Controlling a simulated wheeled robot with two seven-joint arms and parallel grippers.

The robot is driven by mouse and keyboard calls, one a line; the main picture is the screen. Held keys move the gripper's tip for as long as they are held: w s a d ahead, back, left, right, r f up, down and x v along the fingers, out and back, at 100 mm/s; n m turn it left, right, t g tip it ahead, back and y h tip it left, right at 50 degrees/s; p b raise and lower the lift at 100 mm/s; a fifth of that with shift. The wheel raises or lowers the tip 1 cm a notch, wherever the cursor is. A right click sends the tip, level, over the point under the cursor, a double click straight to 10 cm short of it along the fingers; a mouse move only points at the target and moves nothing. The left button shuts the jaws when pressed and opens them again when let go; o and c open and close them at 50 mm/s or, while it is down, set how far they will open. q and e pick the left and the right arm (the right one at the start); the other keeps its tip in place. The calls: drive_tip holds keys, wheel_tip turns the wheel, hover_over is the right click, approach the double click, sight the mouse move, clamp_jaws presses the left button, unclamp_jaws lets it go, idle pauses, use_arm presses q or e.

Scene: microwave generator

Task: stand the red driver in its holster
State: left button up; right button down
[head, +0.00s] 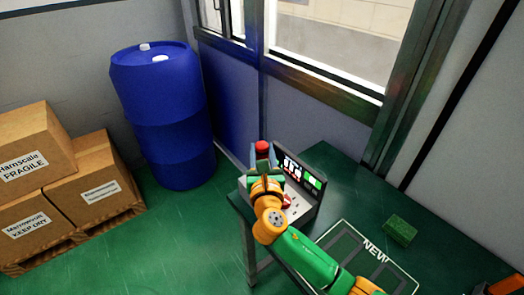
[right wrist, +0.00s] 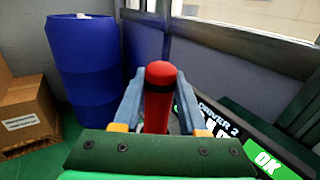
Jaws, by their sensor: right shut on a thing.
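The red driver (right wrist: 159,98) stands roughly upright between the two fingers of my right gripper (right wrist: 158,84), and the gripper is shut on it. In the head view the driver's rounded red top (head: 262,146) shows above my right gripper (head: 262,161), at the left end of the green table. A grey console (head: 308,178) with a lit screen is just right of the gripper; in the right wrist view its screen (right wrist: 232,138) reads "DRIVER 2" and a green "OK". The driver's lower end is hidden, and I cannot make out the holster. My left gripper is not in view.
A small red part (head: 287,201) shows on the console beside my right arm. The green table (head: 345,175) carries a mat marked "NEW" (head: 375,249) and a green block (head: 399,230). A blue barrel (head: 163,115) and stacked cardboard boxes (head: 95,183) stand on the floor at left.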

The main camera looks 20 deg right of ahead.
drive_tip(key=shift+f, duration=0.65)
idle(0.6)
drive_tip(key=shift+c, duration=1.9)
unclamp_jaws()
drive_tip(key=v, duration=0.7)
drive_tip(key=shift+s+f, duration=0.1)
drive_tip(key=shift+f, duration=0.1)
